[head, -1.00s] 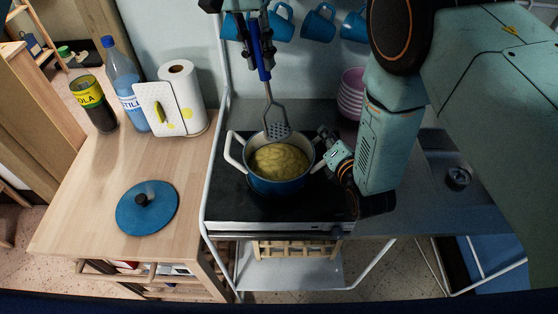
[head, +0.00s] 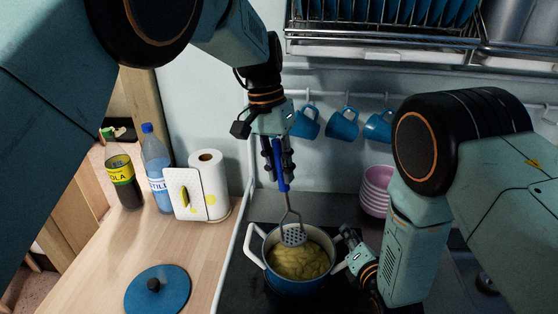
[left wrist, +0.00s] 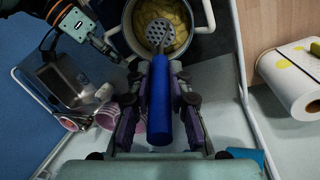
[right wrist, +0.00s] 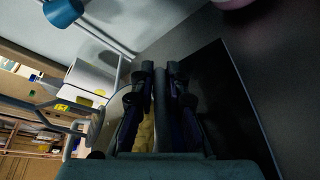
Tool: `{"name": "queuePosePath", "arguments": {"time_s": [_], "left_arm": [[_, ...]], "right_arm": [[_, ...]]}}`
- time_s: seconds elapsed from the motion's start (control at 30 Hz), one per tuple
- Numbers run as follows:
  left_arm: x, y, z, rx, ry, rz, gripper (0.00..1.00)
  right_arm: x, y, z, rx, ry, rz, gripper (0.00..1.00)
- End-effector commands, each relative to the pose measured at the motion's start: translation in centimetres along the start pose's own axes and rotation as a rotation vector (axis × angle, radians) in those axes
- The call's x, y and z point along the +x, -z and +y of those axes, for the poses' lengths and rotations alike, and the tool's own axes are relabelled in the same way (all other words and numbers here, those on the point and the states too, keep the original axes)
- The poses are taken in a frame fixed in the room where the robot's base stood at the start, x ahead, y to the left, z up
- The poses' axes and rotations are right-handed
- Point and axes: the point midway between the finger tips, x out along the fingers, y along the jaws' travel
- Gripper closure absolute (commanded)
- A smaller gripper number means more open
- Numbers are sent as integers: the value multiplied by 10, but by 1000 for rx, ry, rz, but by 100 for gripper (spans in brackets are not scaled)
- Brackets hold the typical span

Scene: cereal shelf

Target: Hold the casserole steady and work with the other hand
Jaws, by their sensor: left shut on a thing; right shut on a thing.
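The casserole (head: 290,286), a blue pot with a white inside and white handles, stands on the dark hob and holds yellow mashed potato (head: 300,263). My left gripper (head: 280,170) is shut on the blue handle of a masher (head: 283,180). The masher's perforated head (head: 294,234) is inside the rim at the back of the pot, at or just above the potato; contact is unclear. The left wrist view also shows the masher head (left wrist: 159,32) over the potato. My right gripper (head: 347,252) is shut on the casserole's right handle, mostly hidden by the fingers.
A blue lid (head: 165,292) lies on the wooden counter (head: 108,250). A cola bottle (head: 124,184), a water bottle (head: 157,170) and a paper roll (head: 207,185) stand behind it. Blue mugs (head: 342,124) hang above, below a dish rack (head: 390,38).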

Motion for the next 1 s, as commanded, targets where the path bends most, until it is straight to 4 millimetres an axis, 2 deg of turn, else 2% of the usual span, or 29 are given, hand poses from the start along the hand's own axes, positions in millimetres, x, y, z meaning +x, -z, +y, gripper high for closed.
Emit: {"name": "queuePosePath", "arguments": {"time_s": [1.0], "left_arm": [[70,0,0,-1,-1,-1,100]], "right_arm": [[0,0,-1,2,3,1,100]]}}
